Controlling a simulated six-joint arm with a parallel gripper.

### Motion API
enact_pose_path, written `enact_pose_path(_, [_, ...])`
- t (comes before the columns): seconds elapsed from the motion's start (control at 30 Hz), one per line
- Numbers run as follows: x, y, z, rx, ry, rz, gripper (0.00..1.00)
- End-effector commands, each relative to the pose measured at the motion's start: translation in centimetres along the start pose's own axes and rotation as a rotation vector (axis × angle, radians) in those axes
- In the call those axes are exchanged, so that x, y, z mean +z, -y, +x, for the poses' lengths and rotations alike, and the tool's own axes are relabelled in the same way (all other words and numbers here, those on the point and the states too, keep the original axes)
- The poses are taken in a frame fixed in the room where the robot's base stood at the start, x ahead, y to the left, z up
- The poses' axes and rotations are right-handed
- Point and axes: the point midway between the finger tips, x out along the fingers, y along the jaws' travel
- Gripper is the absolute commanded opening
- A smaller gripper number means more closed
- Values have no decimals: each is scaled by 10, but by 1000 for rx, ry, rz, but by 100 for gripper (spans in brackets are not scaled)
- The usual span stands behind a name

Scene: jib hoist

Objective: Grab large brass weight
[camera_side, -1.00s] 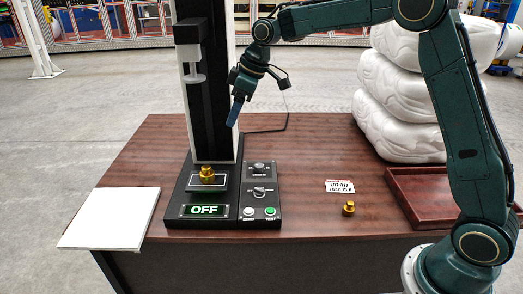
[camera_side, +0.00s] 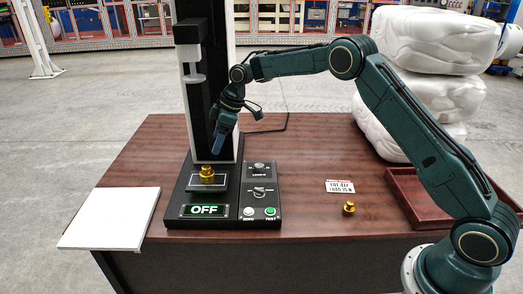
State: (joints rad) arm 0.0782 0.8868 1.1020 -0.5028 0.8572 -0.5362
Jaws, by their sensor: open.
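A larger brass weight (camera_side: 207,174) stands upright on the small plate of the black test stand. A smaller brass weight (camera_side: 348,208) stands on the wooden table at the right. My gripper (camera_side: 218,143) points down, above and slightly right of the larger weight, in front of the stand's column. It is open and empty, apart from the weight. Its fingers overlap in this side view, so the gap between them is hard to see.
The test stand (camera_side: 206,90) has a tall column close behind my gripper. Its display (camera_side: 205,210) reads OFF, beside a button panel (camera_side: 260,192). A white board (camera_side: 110,217) lies at the left, a label (camera_side: 340,186) and wooden tray (camera_side: 408,200) at the right. White sacks (camera_side: 440,85) stand behind.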

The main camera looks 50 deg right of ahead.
Motion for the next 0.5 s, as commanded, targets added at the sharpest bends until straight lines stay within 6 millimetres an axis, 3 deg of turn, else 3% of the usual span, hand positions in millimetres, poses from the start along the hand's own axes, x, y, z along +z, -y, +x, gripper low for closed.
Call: enact_pose_path(0.5, [0, 1, 58, 0, 0, 1, 69])
